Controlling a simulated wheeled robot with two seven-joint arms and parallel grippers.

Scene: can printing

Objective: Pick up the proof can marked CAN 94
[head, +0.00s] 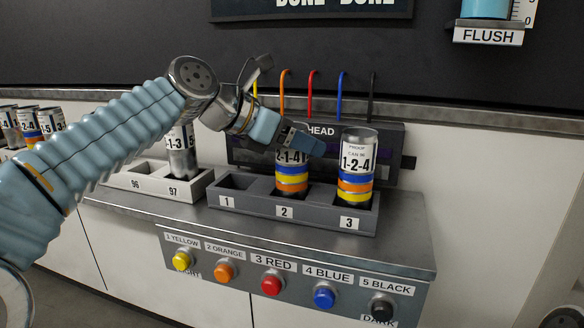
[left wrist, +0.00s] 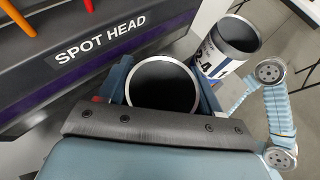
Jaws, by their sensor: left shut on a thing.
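A can (head: 292,180) with a label reading 2-1-4 and blue, orange and yellow bands stands upright at slot 2 of the dark rack (head: 300,218). My left gripper (head: 300,143) is shut on it near its top. The gripper covers the upper label, so its can number is hidden. In the left wrist view the can's dark open top (left wrist: 163,88) sits between the two fingers. A second proof can (head: 356,165), labelled 1-2-4, stands in slot 3; its can number is too small to read surely. My right gripper is not in view.
Slot 1 is empty. A white rack (head: 150,187) marked 96 and 97 holds a can (head: 181,155) at the left. The spot head (head: 385,150) with coloured tubes stands close behind. Coloured buttons (head: 272,282) line the counter front. More cans (head: 30,122) stand far left.

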